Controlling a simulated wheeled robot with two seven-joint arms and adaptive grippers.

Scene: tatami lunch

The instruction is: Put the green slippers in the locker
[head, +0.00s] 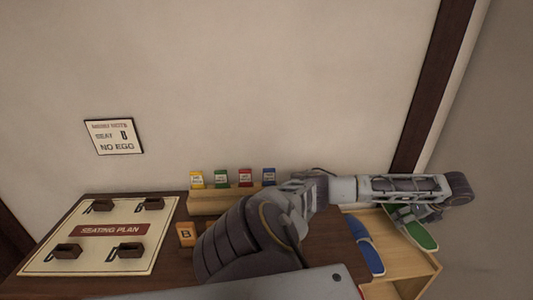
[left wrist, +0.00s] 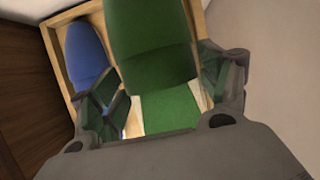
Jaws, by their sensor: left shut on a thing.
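A green slipper (head: 422,236) with a pale edge is at the right in the head view, over the light wooden locker (head: 433,266). In the left wrist view the green slipper (left wrist: 150,40) fills the middle, between the fingers. My left gripper (left wrist: 165,95) is shut on it, a finger on either side. In the head view my left gripper (head: 412,212) is partly hidden by its own arm. I cannot tell whether the slipper touches the locker floor. A second green slipper cannot be made out clearly. My right gripper is not in view.
A blue slipper (head: 367,248) lies in the locker, left of the green one. On the dark table stand a seating plan board (head: 60,235), a wooden rack (head: 210,202) with several coloured packets, and an orange block marked B (head: 186,234). Walls rise behind and right.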

